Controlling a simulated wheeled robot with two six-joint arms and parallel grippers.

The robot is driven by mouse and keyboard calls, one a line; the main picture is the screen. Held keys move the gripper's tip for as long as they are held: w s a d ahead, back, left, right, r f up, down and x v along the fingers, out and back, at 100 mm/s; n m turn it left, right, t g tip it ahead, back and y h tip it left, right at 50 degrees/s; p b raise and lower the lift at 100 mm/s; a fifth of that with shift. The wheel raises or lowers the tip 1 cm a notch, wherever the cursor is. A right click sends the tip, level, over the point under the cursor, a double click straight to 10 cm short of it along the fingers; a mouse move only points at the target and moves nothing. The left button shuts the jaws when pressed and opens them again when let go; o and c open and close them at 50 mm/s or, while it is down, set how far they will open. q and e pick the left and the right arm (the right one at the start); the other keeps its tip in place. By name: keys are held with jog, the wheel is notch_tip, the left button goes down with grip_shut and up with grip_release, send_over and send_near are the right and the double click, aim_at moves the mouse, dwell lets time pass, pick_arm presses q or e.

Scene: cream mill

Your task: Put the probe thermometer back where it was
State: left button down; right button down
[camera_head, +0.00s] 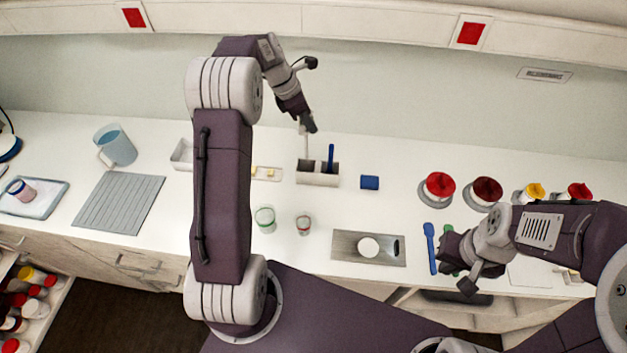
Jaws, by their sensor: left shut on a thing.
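My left gripper (307,126) is at the back of the counter, shut on a thin pale stick, which I take to be the probe thermometer (306,146). The stick hangs roughly upright, with its lower end at the left part of a small white holder (318,180). I cannot tell whether its tip is inside or just above the holder. A blue stick (331,155) stands in the holder's right part. My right gripper (467,265) is at the front right of the counter, its fingers apart, near a green utensil (449,259) that it partly covers.
A blue block (369,183) lies right of the holder and a small tray with yellow pieces (267,174) lies left. Two small cups (303,225) (265,219) and a scale (345,250) stand in front. Red and yellow jars (438,187) line the right.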

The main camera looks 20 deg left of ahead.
pick_arm(q)
jog(key=shift+s+a+f, duration=0.1)
jog(key=shift+a+f, duration=0.1)
notch_tip(320, 180, down, 10)
jog(key=p, duration=0.1)
dwell(0.4)
jog(key=c, duration=1.3)
grip_release()
jog(key=shift+f, duration=0.1)
